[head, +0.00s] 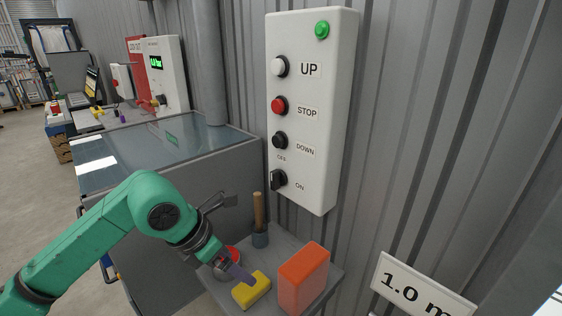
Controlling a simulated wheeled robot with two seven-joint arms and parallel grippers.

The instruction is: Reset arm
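My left arm, green, comes in from the lower left. Its gripper (240,273) points down to the right over a small grey shelf, close above or beside a yellow block. The fingertips are small and seen at an angle, so I cannot tell whether they are open or shut, or whether they touch the block. My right gripper is not in view.
A white control box (312,150) with UP, STOP and DOWN buttons, a rotary switch and a green lamp is on the corrugated wall. On the shelf (284,243) are the yellow block (251,290), an orange block (304,278), a red round item and a wooden-handled tool (258,212).

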